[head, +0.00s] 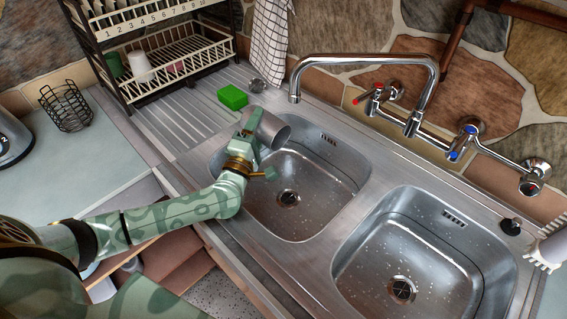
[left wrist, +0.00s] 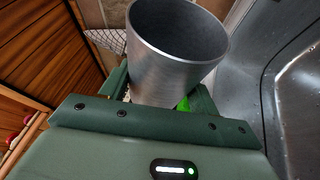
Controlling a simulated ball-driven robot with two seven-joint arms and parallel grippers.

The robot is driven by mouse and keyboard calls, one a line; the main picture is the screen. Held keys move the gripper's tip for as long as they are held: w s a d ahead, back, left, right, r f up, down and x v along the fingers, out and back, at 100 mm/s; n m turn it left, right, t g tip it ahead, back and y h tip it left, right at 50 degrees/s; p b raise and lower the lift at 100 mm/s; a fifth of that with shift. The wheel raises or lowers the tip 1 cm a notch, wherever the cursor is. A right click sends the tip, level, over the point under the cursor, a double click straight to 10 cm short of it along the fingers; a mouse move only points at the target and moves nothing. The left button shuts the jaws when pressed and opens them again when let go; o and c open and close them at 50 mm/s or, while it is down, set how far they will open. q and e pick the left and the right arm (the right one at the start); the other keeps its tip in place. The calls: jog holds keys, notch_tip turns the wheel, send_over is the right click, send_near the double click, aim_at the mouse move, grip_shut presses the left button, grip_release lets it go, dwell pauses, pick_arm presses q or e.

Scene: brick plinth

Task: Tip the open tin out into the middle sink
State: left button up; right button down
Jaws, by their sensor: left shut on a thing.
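The open tin (head: 272,131), a plain grey metal cylinder, is in my left gripper (head: 252,146), above the far left corner of the left-hand of two visible sink basins (head: 262,205). In the head view the tin is tilted, with its mouth towards the right. In the left wrist view the tin (left wrist: 175,60) stands between the fingers and its wide open mouth shows; I see no contents in the visible part, and the bottom is hidden. A second basin (head: 375,235) lies to the right. My right gripper is not in view.
A green sponge (head: 233,97) lies on the ribbed drainer (head: 190,125) behind the tin. A dish rack (head: 170,65) stands at the back left. The long tap spout (head: 350,58) reaches over the back of the left-hand basin. A wire basket (head: 66,107) stands on the left counter.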

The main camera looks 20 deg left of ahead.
aim_at(271, 130)
pick_arm(q)
jog(key=shift+s+d+r+m+t+h+p, duration=0.1)
jog(key=shift+d+r+m+t+h+p, duration=0.2)
jog(key=shift+m, duration=0.6)
jog(key=shift+s+d+r+m+t+h+p, duration=0.15)
jog(key=shift+d+r+m+h, duration=0.2)
jog(key=shift+m, duration=0.55)
jog(key=shift+d+r+m+t+h+p, duration=0.15)
jog(key=shift+d+r+m+t+h, duration=0.2)
jog(key=shift+m, duration=0.55)
dwell(0.6)
jog(key=shift+s+d+r+m+h+p, duration=0.1)
jog(key=shift+d+r+m+h, duration=0.2)
jog(key=shift+m, duration=0.35)
jog(key=shift+s+d+f+m+h+p, duration=0.15)
jog(key=shift+m+h, duration=0.3)
jog(key=shift+m, duration=0.25)
jog(key=shift+d+r+m+h+p, duration=0.1)
jog(key=shift+d+r+m+h, duration=0.2)
jog(key=shift+m, duration=0.35)
jog(key=shift+s+d+r+m+h, duration=0.1)
jog(key=shift+d+m+h, duration=0.2)
jog(key=shift+m+h, duration=0.5)
jog(key=shift+s+d+r+m+h, duration=0.1)
jog(key=shift+d+m+h, duration=0.3)
jog(key=shift+m, duration=0.7)
dwell(0.8)
